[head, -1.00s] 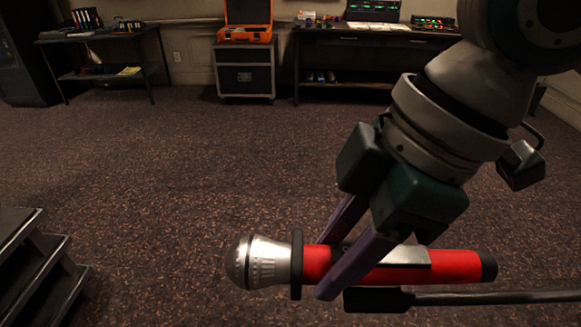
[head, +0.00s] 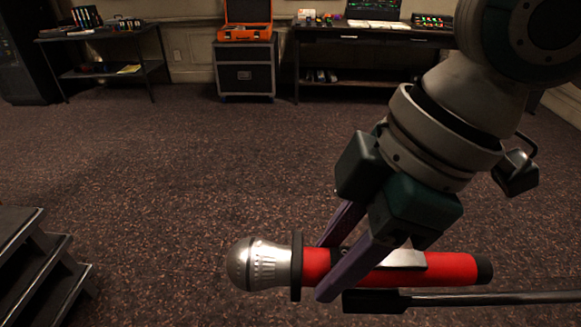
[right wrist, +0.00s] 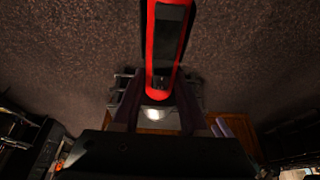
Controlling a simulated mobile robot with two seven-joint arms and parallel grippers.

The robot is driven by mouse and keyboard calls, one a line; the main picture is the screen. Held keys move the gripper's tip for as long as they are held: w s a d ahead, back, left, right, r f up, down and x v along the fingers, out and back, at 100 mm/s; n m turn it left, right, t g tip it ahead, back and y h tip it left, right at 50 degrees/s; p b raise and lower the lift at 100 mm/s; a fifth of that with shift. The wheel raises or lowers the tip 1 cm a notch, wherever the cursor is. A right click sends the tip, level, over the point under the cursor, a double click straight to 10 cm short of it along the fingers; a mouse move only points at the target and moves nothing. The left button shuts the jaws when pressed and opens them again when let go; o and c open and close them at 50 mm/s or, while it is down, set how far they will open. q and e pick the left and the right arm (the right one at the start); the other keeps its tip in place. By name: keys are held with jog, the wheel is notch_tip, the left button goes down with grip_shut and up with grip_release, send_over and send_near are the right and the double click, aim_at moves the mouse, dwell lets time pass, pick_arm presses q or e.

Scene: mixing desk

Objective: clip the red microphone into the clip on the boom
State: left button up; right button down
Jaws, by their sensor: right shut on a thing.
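The red microphone (head: 446,268) lies level in the head view, its silver head (head: 258,264) to the left and its black end to the right. My right gripper (head: 330,270) is shut on its red body just behind the black ring. The boom (head: 490,298) enters from the right, below the microphone, and ends in a black piece (head: 375,301). The microphone hangs just above or in front of this piece; I cannot tell if they touch. No open clip shape is clearly visible. In the right wrist view the red body (right wrist: 150,75) runs up from between the fingers. My left gripper is not in view.
Dark steps (head: 40,265) stand at the lower left. A side table (head: 100,38), a case with an orange box (head: 245,35) and a desk with equipment (head: 375,35) line the back wall. The carpet between is clear.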

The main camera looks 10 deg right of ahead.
jog(key=shift+f+b, duration=0.3)
jog(key=shift+f, duration=0.55)
dwell(0.6)
grip_release()
dwell(0.5)
dwell(0.4)
notch_tip(320, 180, up, 5)
jog(key=p, duration=0.6)
jog(key=shift+r, duration=0.2)
jog(key=shift+r+p, duration=0.85)
jog(key=shift+p, duration=0.4)
jog(key=shift+f, duration=0.1)
